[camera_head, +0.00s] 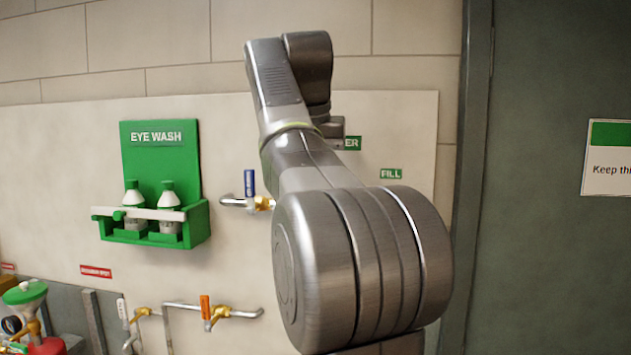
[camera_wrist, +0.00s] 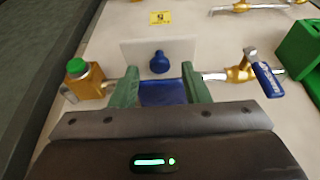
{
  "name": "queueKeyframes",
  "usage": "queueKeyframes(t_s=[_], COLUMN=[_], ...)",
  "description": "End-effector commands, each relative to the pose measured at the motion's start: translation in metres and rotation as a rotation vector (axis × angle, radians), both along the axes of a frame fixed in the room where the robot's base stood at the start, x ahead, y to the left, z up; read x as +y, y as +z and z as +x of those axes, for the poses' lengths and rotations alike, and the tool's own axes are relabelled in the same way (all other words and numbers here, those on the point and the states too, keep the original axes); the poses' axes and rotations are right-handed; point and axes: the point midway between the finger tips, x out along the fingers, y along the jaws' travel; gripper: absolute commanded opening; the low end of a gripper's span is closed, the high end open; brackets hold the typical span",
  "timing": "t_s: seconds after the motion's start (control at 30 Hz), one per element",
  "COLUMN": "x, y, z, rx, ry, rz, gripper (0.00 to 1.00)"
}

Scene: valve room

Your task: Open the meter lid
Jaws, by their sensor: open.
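In the wrist view, my gripper (camera_wrist: 159,70) is open, with its two green fingers apart. A blue panel (camera_wrist: 163,92), seemingly part of the meter, shows between the fingers. Beyond it is a round blue knob (camera_wrist: 159,62) in front of a pale grey plate (camera_wrist: 128,49). The knob lies between the fingertips in the picture; I cannot tell whether anything touches. Which part is the lid is not clear. In the head view my arm hides the meter and my gripper.
A brass fitting with a green cap (camera_wrist: 77,68) is left of the fingers. A brass valve with a blue handle (camera_wrist: 267,80) is on the right. In the head view, the eye wash station (camera_head: 157,180) is left of my arm; a dark door (camera_head: 560,260) is right.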

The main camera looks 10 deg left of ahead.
Motion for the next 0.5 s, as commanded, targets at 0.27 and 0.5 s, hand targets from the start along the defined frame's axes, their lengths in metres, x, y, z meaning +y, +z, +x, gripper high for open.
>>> queueKeyframes(t_s=[0.27,0.5], x=[-0.001,-0.003], y=[0.011,0.014], z=[-0.04,-0.085], rx=[-0.002,-0.001], ry=[0.004,0.004], rz=[0.0,0.001], gripper=[0.42,0.42])
